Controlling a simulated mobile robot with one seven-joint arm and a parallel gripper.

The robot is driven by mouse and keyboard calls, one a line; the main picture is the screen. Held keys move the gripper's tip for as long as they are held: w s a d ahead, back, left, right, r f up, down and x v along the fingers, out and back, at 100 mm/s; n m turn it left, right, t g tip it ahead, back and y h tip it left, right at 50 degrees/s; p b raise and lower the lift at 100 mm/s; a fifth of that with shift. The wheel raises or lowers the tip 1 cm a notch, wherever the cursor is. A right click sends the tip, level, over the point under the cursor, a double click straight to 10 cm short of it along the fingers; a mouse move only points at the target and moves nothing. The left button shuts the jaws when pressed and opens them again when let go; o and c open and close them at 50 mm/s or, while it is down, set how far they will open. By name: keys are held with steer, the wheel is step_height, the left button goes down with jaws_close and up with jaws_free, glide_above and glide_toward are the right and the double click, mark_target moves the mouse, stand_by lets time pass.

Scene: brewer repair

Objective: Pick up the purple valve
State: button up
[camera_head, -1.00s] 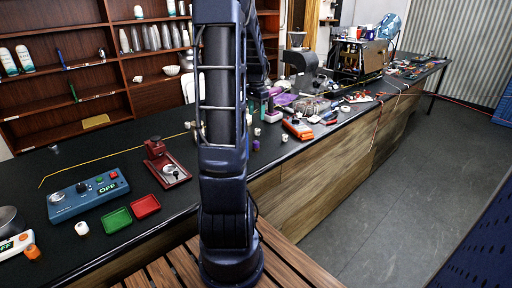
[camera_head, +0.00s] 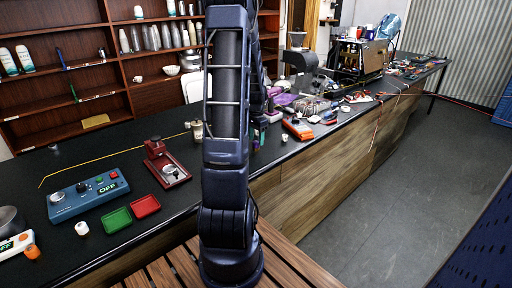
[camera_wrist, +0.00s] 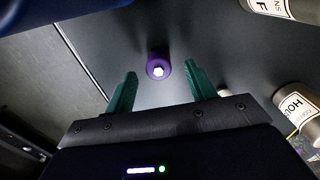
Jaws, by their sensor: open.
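The purple valve (camera_wrist: 158,66) is a small round piece with a white centre. In the wrist view it stands on the dark counter, ahead of and between the two green fingers. My gripper (camera_wrist: 160,75) is open, with a finger on either side of the line to the valve and nothing between them. The fingers do not visibly touch the valve, and I cannot tell the exact gap. In the head view the valve is hidden behind my arm.
Labelled canisters (camera_wrist: 297,103) stand to the right in the wrist view. In the head view, a blue control box (camera_head: 88,196), a green tray (camera_head: 118,220) and a red tray (camera_head: 145,206) are on the left counter. Clutter crowds the counter to the right.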

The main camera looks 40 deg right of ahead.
mark_target(256, 142)
steer(key=shift+a+f, duration=0.1)
steer(key=shift+f, duration=1.5)
steer(key=c, duration=1.1)
steer(key=shift+c, duration=0.2)
steer(key=shift+r, duration=0.1)
